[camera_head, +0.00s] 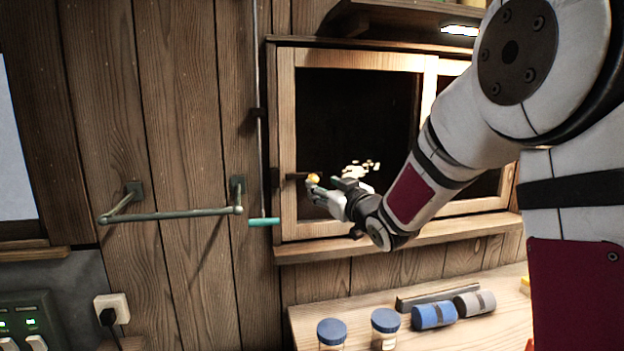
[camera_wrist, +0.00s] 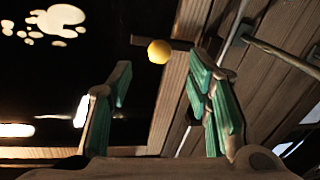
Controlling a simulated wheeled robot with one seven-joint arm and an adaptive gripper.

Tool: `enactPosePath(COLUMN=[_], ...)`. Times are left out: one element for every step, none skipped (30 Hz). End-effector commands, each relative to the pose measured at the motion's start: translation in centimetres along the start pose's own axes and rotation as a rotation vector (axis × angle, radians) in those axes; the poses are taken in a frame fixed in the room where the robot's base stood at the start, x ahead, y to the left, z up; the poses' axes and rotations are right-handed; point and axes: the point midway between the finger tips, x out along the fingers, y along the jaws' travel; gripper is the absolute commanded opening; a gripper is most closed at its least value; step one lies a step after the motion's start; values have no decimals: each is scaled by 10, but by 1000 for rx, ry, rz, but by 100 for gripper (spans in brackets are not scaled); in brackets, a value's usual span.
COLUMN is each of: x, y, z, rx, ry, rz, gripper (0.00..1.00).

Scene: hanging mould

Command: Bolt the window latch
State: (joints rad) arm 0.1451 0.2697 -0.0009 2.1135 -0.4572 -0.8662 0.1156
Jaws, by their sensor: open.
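The window (camera_head: 288,150) has a pale wooden frame around dark panes. Its latch (camera_head: 297,176) is a short dark bar on the left upright with a yellow knob (camera_head: 313,178) at its right end. In the wrist view the knob (camera_wrist: 159,52) hangs ahead of and between my two green-padded fingers, past their tips, at the end of the dark bar (camera_wrist: 180,43). My gripper (camera_wrist: 158,85) is open and empty. In the head view my gripper (camera_head: 325,189) is just right of and below the knob, partly overlapping it. I cannot tell whether they touch.
A vertical rod with a teal handle (camera_head: 264,222) hangs left of the window. A towel rail (camera_head: 170,215) sticks out from the wall further left. A sill (camera_head: 400,240) runs below the window.

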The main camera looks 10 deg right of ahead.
Motion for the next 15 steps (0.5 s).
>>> enactPosePath(x=[10,16,24,29,35,41,46,50,56,59,62,66,68,70,71], y=[-1,0,0,0,0,0,-1,-1,0,0,0,0,0,0,0], z=[0,0,0,0,0,0,0,0,0,0,0,0,0,-1,0], rx=[0,0,0,0,0,0,0,1,0,0,0,1,0,0,0], ry=[0,1,0,0,1,1,1,0,0,1,1,0,0,1,0], rz=[-2,-1,-1,-1,-1,-1,-1,-1,0,0,0,0,1,1,1], gripper=[46,46,46,46,46,46,46,46,46,46,46,46,46,46,46])
